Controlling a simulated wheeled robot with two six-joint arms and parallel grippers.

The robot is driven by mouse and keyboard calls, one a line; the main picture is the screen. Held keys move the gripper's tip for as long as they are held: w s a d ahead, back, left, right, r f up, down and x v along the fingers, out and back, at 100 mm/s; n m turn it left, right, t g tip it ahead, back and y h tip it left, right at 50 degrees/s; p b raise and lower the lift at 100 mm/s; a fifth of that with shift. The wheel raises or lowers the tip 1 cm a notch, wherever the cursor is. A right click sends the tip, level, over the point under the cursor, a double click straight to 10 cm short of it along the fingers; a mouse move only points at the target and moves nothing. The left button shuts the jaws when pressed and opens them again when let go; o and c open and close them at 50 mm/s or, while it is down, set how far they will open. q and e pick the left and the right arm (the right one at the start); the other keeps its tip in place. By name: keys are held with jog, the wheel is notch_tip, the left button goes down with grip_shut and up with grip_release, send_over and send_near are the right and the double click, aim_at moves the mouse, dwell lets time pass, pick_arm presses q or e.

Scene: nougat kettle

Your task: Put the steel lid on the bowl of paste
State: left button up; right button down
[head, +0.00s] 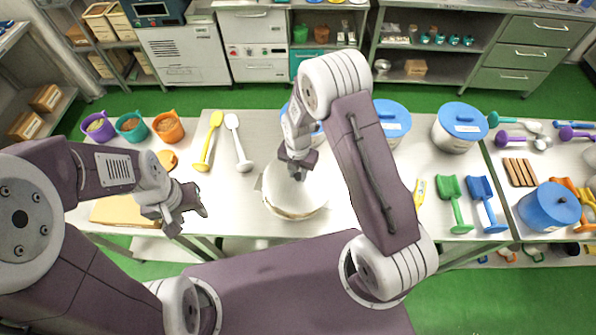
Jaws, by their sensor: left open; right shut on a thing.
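The round steel lid (315,190) is in the middle of the table in the head view, over the bowl of paste (292,215). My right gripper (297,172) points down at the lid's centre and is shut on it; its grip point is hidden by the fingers. The lid covers nearly all of the bowl's opening, so the paste is hidden. I cannot tell whether the lid rests on the rim or hangs just above it. My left gripper (190,208) is open and empty, left of the bowl, above the table's front edge.
Purple, teal and orange (168,127) cups stand at the back left. Blue-lidded pots (460,125) stand at the back right. Green (454,200) and blue scoops lie at the right.

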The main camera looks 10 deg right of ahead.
aim_at(294, 180)
jog(key=shift+s+d+r+p, duration=0.1)
jog(key=shift+d+r+p, duration=0.1)
jog(key=shift+r+p, duration=0.25)
jog(key=a, duration=0.2)
jog(key=shift+w+a, duration=0.3)
jog(key=shift+w, duration=0.05)
jog(key=shift+f+b, duration=0.25)
jog(key=shift+b, duration=0.15)
jog(key=shift+s+d+f+b, duration=0.1)
jog(key=shift+d+f+b, duration=0.3)
jog(key=shift+f+b, duration=0.15)
jog(key=shift+s+d+f+b, duration=0.1)
jog(key=shift+d+f+b, duration=0.3)
jog(key=shift+f, duration=0.25)
jog(key=f+b, duration=0.1)
jog(key=f, duration=0.1)
jog(key=a+f+b, duration=0.1)
jog(key=b, duration=0.1)
jog(key=shift+w+f, duration=0.15)
jog(key=shift+f, duration=0.3)
jog(key=shift+d, duration=0.25)
pick_arm(q)
jog(key=f, duration=0.2)
jog(key=a+f, duration=0.1)
jog(key=f, duration=0.1)
jog(key=shift+w+a+f, duration=0.2)
jog(key=shift+f, duration=0.1)
jog(key=shift+a, duration=0.15)
pick_arm(e)
jog(key=shift+a, duration=0.2)
